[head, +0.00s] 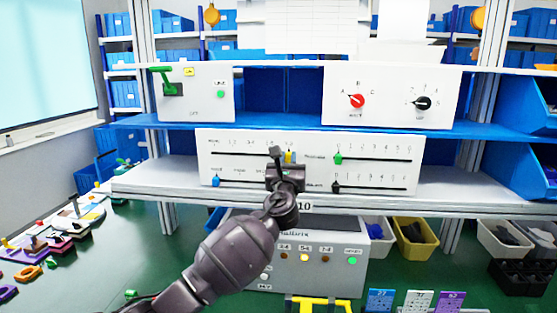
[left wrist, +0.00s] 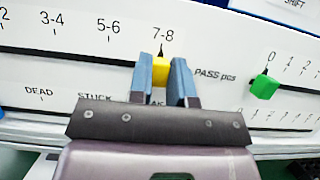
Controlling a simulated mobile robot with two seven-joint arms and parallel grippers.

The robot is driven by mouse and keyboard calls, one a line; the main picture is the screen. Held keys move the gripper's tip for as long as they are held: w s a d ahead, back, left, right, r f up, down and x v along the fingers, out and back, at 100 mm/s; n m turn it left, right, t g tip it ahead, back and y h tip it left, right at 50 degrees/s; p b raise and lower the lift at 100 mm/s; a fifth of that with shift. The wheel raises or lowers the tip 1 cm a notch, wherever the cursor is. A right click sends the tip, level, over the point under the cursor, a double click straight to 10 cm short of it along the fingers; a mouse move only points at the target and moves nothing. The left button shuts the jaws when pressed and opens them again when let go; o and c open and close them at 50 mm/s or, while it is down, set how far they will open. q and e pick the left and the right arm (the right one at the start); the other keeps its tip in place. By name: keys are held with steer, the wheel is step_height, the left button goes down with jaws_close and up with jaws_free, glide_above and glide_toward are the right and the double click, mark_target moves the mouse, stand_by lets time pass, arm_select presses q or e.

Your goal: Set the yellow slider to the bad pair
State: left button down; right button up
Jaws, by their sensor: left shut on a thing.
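The yellow slider (head: 289,156) sits on the upper slot of the long white panel (head: 300,143). In the left wrist view the yellow slider (left wrist: 160,72) stands below the printed "7-8", right of "5-6" and "3-4". My left gripper (head: 284,160) is at the panel; in the left wrist view its blue fingers (left wrist: 160,78) are on both sides of the slider, shut on it. My right gripper is not in view.
A green slider (head: 338,158) is close right of my left gripper; it also shows in the left wrist view (left wrist: 264,87). A blue slider (head: 216,180) and a black slider (head: 336,187) are on the lower slots. Panels with a green lever (head: 163,78) and red knob (head: 357,101) stand above.

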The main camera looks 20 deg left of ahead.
arm_select(q)
steer(key=shift+d, duration=0.15)
steer(key=c, duration=1.4)
jaws_free()
steer(key=o, duration=0.4)
steer(key=shift+d, duration=0.2)
steer(key=shift+c, duration=0.2)
steer(key=v, duration=1)
steer(key=shift+s, duration=0.4)
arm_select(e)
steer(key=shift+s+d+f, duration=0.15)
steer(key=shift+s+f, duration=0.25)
arm_select(q)
steer(key=shift+f, duration=0.1)
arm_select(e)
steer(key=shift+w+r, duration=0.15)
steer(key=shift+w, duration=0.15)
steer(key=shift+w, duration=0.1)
